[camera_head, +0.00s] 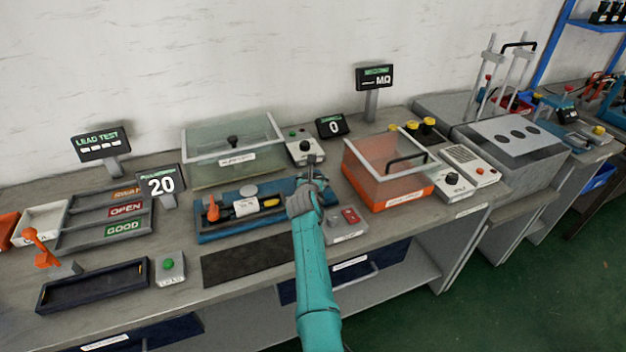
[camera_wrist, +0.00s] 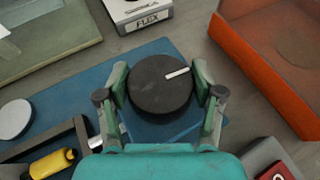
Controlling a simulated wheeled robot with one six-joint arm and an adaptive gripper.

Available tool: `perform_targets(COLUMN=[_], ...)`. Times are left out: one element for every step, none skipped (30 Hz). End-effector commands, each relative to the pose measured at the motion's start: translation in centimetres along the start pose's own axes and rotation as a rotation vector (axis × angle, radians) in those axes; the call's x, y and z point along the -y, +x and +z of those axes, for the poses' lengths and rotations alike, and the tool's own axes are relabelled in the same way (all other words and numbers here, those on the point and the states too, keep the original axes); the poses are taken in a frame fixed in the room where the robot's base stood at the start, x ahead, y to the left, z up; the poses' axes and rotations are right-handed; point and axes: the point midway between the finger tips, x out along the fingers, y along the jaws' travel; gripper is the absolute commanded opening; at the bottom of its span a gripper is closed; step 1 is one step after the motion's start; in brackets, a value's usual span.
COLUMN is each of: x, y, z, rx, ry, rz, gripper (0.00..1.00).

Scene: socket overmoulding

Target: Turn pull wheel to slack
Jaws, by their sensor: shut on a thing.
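The pull wheel (camera_wrist: 160,90) is a round dark knob with a white pointer line in the wrist view. The line points right and slightly up. My gripper (camera_wrist: 160,95) has one finger on each side of the wheel and is shut on it. In the head view my gripper (camera_head: 311,178) is at the right end of the blue fixture (camera_head: 215,231), and it hides the wheel there. Any scale or slack mark around the wheel cannot be made out.
The fixture holds an orange lever (camera_head: 213,209) and a yellow-and-black part (camera_head: 271,202). An orange-based clear box (camera_head: 402,198) stands close on the right. A FLEX box (camera_head: 304,149) and a display reading 0 (camera_head: 333,126) stand behind.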

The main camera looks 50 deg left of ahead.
Motion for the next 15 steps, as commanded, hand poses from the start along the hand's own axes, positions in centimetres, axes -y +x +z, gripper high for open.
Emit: perform_targets(x=[0.07, 0.09, 0.1, 0.1, 0.09, 0.06, 0.03, 0.01, -0.02, -0.05, -0.05, -0.06, -0.07, -0.08, -0.09], y=[0.03, 0.04, 0.06, 0.07, 0.07, 0.07, 0.07, 0.07, 0.06, 0.06, 0.06, 0.05, 0.05, 0.04, 0.04], z=[-0.1, -0.14, -0.17, -0.18, -0.19, -0.19, -0.19, -0.19, -0.19, -0.19, -0.19, -0.19, -0.18, -0.19, -0.18], rx=[-0.003, -0.004, -0.006, -0.006, -0.007, -0.006, -0.006, -0.005, -0.004, -0.004, -0.003, -0.002, -0.001, -0.001, 0.0], ry=[-0.002, -0.005, -0.009, -0.013, -0.017, -0.021, -0.026, -0.029, -0.033, -0.035, -0.039, -0.042, -0.043, -0.044, -0.047], rz=[0.008, 0.015, 0.025, 0.034, 0.043, 0.055, 0.064, 0.072, 0.082, 0.089, 0.094, 0.101, 0.105, 0.108, 0.111], gripper=[0.32, 0.32, 0.32, 0.32, 0.32, 0.32, 0.32, 0.32, 0.32, 0.32, 0.32, 0.32, 0.32, 0.32, 0.32])
